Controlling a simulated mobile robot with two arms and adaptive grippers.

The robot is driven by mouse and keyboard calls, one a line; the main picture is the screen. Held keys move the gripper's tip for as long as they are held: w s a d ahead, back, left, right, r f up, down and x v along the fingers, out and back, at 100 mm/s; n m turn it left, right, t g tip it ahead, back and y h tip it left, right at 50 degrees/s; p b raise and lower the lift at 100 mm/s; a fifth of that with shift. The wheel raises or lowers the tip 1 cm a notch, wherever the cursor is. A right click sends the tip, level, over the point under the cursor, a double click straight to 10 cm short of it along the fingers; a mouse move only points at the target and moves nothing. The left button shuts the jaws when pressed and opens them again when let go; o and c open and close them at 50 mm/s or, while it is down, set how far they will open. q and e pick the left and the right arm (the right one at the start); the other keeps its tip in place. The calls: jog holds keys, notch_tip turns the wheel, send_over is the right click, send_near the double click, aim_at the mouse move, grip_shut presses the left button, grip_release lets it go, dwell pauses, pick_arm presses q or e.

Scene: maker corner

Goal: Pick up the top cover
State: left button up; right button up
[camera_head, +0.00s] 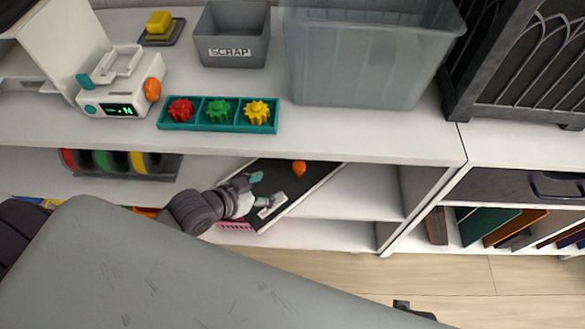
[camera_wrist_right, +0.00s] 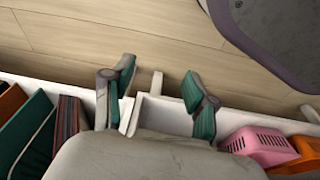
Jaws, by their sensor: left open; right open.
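A dark flat panel (camera_head: 318,176) with a pale edge and an orange knob (camera_head: 299,168) lies slanted on the lower shelf; it may be the top cover, but I cannot be sure. My left gripper (camera_head: 262,190) is open, with teal fingertips apart over the panel's left part. It hides some of the panel, and I cannot tell whether it touches. A small white label shows by the lower fingertip. In the right wrist view, my right gripper (camera_wrist_right: 160,74) is open and empty, in front of a white shelf edge and the wooden floor.
The upper surface holds a teal tray (camera_head: 218,127) of coloured gears, a white device (camera_head: 120,85), a grey SCRAP bin (camera_head: 233,35) and a translucent tub (camera_head: 370,60). Coloured spools (camera_head: 120,162) stand left on the shelf. A pink basket (camera_wrist_right: 258,147) and books (camera_wrist_right: 27,135) flank my right gripper.

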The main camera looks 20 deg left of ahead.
pick_arm(q)
jog(key=r, duration=0.1)
jog(key=h+b, duration=0.1)
jog(key=b, duration=0.1)
send_near(297, 167)
jog(key=shift+t, duration=0.3)
jog(key=x, duration=0.5)
jog(key=shift+s+d, duration=0.2)
jog(key=shift+d, duration=0.15)
jog(key=shift+x, duration=0.8)
jog(key=x, duration=0.1)
jog(key=b+x, duration=0.2)
jog(key=x, duration=0.1)
jog(key=shift+a+f, duration=0.3)
jog(key=shift+a, duration=0.1)
jog(key=shift+w+d+f, duration=0.1)
jog(key=shift+w+d, duration=0.05)
jog(key=shift+w, duration=0.1)
pick_arm(e)
notch_tip(297, 167, up, 14)
jog(key=w, duration=0.2)
jog(key=shift+f+t, duration=0.25)
jog(key=shift+t, duration=0.15)
pick_arm(q)
jog(key=shift+c, duration=0.2)
grip_shut()
